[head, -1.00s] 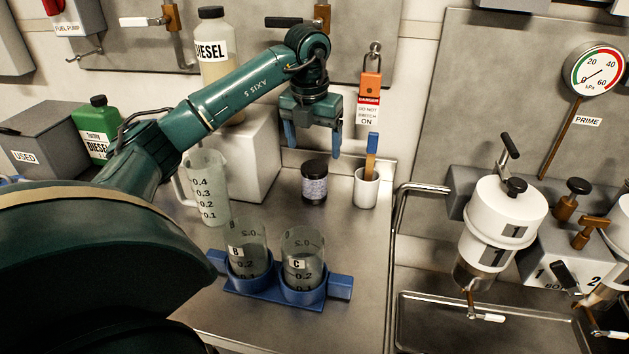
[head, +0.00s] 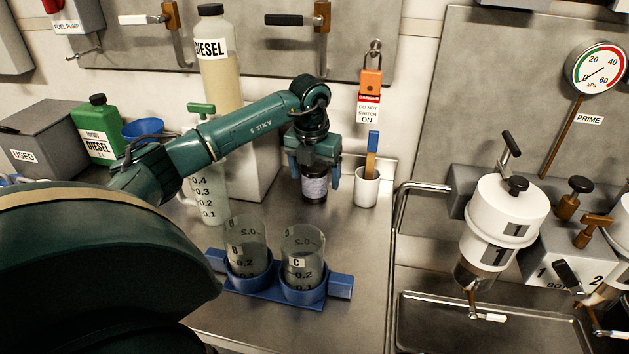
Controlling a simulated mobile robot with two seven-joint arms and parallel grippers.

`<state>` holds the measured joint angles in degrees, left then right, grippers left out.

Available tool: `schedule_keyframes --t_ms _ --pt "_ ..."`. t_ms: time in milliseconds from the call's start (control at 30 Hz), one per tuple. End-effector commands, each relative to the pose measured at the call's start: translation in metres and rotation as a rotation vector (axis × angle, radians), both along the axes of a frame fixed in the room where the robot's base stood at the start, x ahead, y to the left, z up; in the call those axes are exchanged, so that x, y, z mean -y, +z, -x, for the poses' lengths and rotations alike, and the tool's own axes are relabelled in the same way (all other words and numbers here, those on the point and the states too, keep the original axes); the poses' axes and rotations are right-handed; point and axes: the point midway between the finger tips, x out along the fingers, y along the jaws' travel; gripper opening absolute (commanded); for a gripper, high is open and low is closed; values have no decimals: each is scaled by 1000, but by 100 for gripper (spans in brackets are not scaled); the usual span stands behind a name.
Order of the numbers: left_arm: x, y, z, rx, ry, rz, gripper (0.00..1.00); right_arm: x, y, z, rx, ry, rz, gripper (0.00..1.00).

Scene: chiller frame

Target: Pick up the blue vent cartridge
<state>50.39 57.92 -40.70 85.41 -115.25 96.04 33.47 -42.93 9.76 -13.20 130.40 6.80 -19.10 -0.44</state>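A small jar-shaped cartridge (head: 314,187) with a speckled blue-grey body stands upright on the steel bench in the head view. It is the nearest match to the blue vent cartridge. Its black cap is mostly hidden under my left gripper. My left gripper (head: 314,172) points down over it, with one blue-grey finger on each side. The fingers look open, and I cannot tell whether either touches the cartridge. My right gripper is not in view.
A white cup (head: 367,189) with a blue-handled tool stands close on the right. A measuring jug (head: 208,200) and a diesel bottle (head: 217,75) are to the left. A blue holder (head: 341,287) with beakers is in front. A metal rail (head: 400,205) lies right.

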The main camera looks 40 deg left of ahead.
Motion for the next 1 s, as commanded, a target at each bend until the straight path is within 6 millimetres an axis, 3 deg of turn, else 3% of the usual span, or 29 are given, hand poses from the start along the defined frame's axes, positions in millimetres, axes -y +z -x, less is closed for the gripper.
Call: schedule_keyframes --t_ms 600,1000 --pt "0 1 0 0 0 1 28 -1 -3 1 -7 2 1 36" --pt "3 7 1 4 -1 1 27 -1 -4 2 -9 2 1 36"
